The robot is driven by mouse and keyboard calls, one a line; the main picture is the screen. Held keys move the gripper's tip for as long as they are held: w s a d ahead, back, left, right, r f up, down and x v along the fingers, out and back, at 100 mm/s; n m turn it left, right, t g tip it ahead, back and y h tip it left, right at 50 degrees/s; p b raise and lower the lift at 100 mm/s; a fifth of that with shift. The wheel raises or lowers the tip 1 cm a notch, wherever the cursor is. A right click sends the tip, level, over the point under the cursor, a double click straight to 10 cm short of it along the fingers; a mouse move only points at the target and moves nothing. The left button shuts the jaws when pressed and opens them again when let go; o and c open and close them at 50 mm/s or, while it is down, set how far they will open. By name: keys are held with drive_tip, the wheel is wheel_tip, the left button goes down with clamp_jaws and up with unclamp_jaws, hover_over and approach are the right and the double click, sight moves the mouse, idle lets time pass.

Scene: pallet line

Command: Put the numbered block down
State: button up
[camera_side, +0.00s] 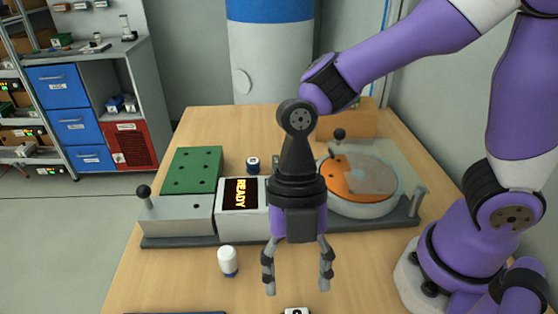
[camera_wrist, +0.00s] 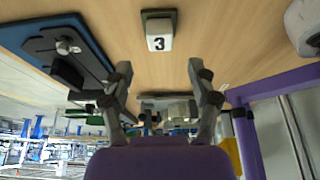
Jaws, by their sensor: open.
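The numbered block (camera_wrist: 160,35) is white with a black 3 and a dark part at its far end. In the wrist view it rests on the wooden table at the top centre, beyond my fingertips. In the side view only its top (camera_side: 296,311) shows at the bottom edge; the rest is cut off. My gripper (camera_side: 299,283) points down with its fingers spread and nothing between them. In the side view its tips appear just above the block in the picture. In the wrist view the open gripper (camera_wrist: 159,72) stands apart from the block.
A grey fixture with a READY display (camera_side: 244,194), a green plate (camera_side: 193,170) and an orange turntable (camera_side: 350,182) stands behind my gripper. A white cylinder (camera_side: 228,260) stands to its left. A blue-edged board with a dark clamp (camera_wrist: 65,45) lies left in the wrist view.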

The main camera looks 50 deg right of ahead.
drive_tip(key=w+d+r+m+t+h, duration=0.1)
drive_tip(key=d+r+m+t, duration=0.3)
drive_tip(key=d+m, duration=0.5)
drive_tip(key=w+d+r+m+t+h, duration=0.2)
drive_tip(key=d+m, duration=0.7)
drive_tip(key=m, duration=0.9)
wheel_tip(320, 180, up, 4)
drive_tip(key=w+t, duration=0.1)
drive_tip(key=t, duration=0.1)
drive_tip(key=shift+t, duration=0.4)
